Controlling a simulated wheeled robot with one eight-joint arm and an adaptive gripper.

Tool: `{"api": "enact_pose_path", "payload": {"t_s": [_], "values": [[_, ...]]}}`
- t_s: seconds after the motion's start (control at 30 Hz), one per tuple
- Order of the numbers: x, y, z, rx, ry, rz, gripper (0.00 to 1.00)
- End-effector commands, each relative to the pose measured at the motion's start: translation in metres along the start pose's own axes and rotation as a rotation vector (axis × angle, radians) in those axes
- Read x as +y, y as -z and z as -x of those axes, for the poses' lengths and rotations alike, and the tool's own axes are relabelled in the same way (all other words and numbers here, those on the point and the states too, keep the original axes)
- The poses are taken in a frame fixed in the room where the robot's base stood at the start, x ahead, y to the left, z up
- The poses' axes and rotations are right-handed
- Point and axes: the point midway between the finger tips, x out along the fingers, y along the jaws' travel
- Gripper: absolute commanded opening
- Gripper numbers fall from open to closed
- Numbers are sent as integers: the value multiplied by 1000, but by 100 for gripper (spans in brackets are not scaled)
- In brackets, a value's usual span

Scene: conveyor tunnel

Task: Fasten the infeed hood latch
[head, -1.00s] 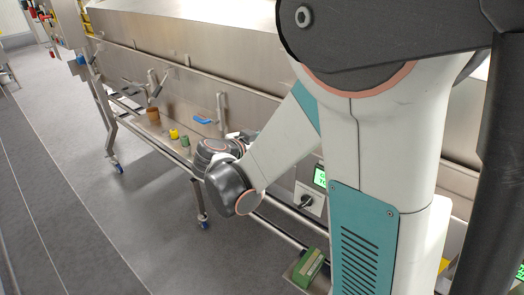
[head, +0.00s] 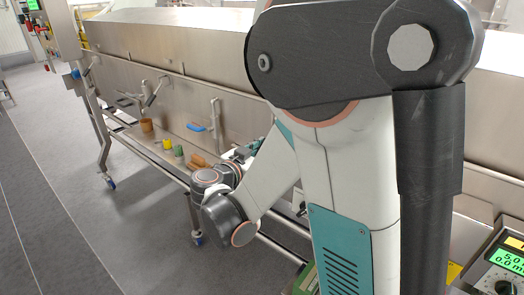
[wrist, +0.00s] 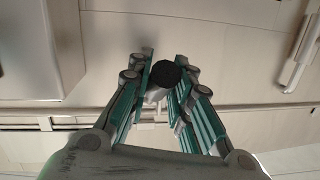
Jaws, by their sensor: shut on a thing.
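My gripper (wrist: 163,88) is shut around a grey handle with a round black end (wrist: 167,75), which points toward the wrist camera between the teal-padded fingers. It looks like the latch lever, but its base is hidden. In the head view my gripper (head: 247,150) is partly hidden behind my arm, close to the front of the long steel hood (head: 190,50). The held handle cannot be made out there. Another upright grey lever (head: 215,113) stands on the hood front to the left of my gripper. A similar lever shows at the upper right of the wrist view (wrist: 298,55).
A blue handle (head: 197,128), an orange-brown cup (head: 147,125), small yellow (head: 167,144) and green (head: 178,151) items and orange pieces (head: 200,160) lie along the ledge left of my gripper. A meter (head: 506,263) stands lower right. Floor at left is clear.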

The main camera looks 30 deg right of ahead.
Motion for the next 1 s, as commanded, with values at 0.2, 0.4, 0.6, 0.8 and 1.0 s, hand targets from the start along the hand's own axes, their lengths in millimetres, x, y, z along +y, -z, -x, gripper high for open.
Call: {"api": "enact_pose_path", "payload": {"t_s": [0.2,0.4,0.6,0.8,1.0], "values": [[1,-1,0,-2,-1,0,40],[0,0,0,-1,-1,0,40],[0,0,6,-1,1,0,40],[-1,-1,36,-2,4,1,40],[-1,-1,64,-2,2,1,40]]}}
